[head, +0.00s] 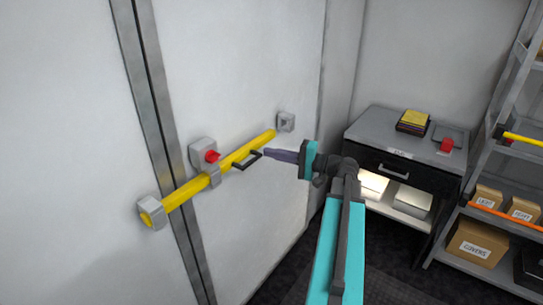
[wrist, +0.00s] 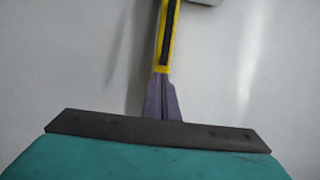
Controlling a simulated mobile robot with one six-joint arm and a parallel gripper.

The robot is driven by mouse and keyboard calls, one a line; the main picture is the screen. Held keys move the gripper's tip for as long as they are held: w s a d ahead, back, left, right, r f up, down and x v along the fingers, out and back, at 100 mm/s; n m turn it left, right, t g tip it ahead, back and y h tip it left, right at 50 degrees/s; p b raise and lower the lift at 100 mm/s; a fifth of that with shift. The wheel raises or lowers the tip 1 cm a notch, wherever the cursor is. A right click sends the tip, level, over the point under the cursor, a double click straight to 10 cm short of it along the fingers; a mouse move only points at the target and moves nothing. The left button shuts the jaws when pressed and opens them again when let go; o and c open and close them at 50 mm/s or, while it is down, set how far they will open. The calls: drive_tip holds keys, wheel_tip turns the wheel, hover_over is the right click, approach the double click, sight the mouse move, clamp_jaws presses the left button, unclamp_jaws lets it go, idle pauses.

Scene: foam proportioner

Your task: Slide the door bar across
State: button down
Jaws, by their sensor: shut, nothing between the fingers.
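The yellow door bar (head: 188,192) lies across the seam between the pale door panels. It passes through a grey bracket with a red knob (head: 211,156), and its left end sits in a grey holder (head: 150,212). Its right end is close to a small grey bracket (head: 285,121). A black handle (head: 246,160) sticks out from the bar. My gripper (head: 266,153) is shut, with its purple fingertips close to the right end of the handle. In the wrist view the shut fingers (wrist: 161,86) point at the yellow bar (wrist: 159,62) and its black handle (wrist: 167,35); I cannot tell whether they touch.
A grey cabinet (head: 368,133) with a black drawer stands to the right, with yellow booklets (head: 413,121) and a red-buttoned item on top. A shelf rack (head: 487,150) with cardboard boxes (head: 478,243) is at the far right. Dark floor shows between the door and cabinet.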

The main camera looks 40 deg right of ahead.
drive_tip(key=s+d+b, duration=0.2)
drive_tip(key=s+d, duration=0.5)
drive_tip(key=s, duration=0.1)
drive_tip(key=shift+s+d+b, duration=0.2)
drive_tip(key=shift+d+b, duration=0.15)
drive_tip(key=shift+b, duration=0.05)
idle(0.5)
